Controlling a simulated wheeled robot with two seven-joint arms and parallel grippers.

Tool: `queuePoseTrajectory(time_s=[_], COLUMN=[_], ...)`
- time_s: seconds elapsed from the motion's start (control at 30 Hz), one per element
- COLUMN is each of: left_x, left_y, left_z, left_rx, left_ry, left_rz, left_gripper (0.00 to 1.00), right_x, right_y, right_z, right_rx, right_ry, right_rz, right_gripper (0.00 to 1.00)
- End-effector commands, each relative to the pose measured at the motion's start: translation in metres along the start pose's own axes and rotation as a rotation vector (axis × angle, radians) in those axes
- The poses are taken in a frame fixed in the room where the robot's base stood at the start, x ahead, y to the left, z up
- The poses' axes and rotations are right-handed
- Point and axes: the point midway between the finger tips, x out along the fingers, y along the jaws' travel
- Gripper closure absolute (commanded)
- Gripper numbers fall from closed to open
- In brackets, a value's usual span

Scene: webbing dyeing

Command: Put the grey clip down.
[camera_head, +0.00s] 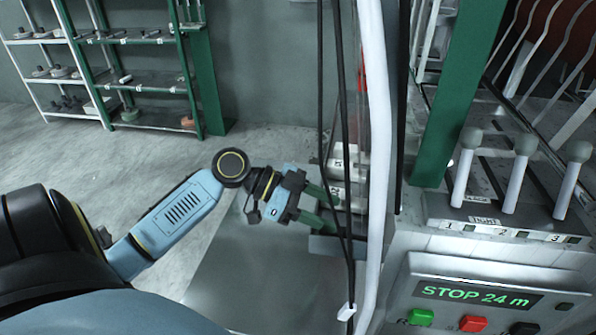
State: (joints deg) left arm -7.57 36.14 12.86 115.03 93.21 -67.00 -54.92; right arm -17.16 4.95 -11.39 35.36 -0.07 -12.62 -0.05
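My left gripper (328,214) reaches in from the left, at the near side of the machine. Its two green fingers stand apart and point right, towards a grey ledge (328,246) and small labelled grey blocks (338,162). Black cords and a thick white tube pass in front of this spot. I cannot make out the grey clip for certain; whether something grey sits between the fingertips is too small and partly hidden to tell. My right gripper is not in view.
A black cord (343,120) with a small white end piece (346,312) and a white tube (378,150) hang close by. At right are a green post (452,95), several grey-knobbed levers (516,175) and a panel reading STOP 24 m (478,297). Shelves (140,65) stand behind.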

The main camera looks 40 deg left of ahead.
Motion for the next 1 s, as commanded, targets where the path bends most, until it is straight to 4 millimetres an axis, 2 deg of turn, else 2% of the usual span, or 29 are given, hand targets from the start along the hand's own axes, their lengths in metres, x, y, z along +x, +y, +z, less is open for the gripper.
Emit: queuePoseTrajectory(time_s=[0.03,0.2,0.4,0.57,0.77,0.87,0.97,1.0], left_x=[-0.012,-0.049,-0.078,-0.087,-0.087,-0.081,-0.068,-0.062], left_y=[0.0,0.0,0.0,0.0,-0.003,-0.017,-0.04,-0.047], left_z=[0.002,0.001,0.001,0.0,0.004,0.032,0.098,0.134], left_rx=[-0.001,0.0,0.0,0.001,-0.013,-0.104,-0.29,-0.38], left_ry=[-0.005,-0.003,-0.001,-0.001,-0.003,-0.028,-0.094,-0.135], left_rz=[-0.003,-0.002,-0.002,-0.001,-0.01,-0.069,-0.194,-0.255], left_gripper=[0.46,0.46,0.46,0.46,0.46,0.46,0.46,0.46], right_x=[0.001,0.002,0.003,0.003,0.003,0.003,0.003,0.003], right_y=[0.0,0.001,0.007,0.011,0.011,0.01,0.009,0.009], right_z=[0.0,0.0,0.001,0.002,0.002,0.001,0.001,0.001], right_rx=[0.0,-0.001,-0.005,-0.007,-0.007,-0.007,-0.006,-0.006], right_ry=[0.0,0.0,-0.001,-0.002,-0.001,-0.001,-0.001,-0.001], right_rz=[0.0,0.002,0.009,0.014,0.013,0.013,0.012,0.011], right_gripper=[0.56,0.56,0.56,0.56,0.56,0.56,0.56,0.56])
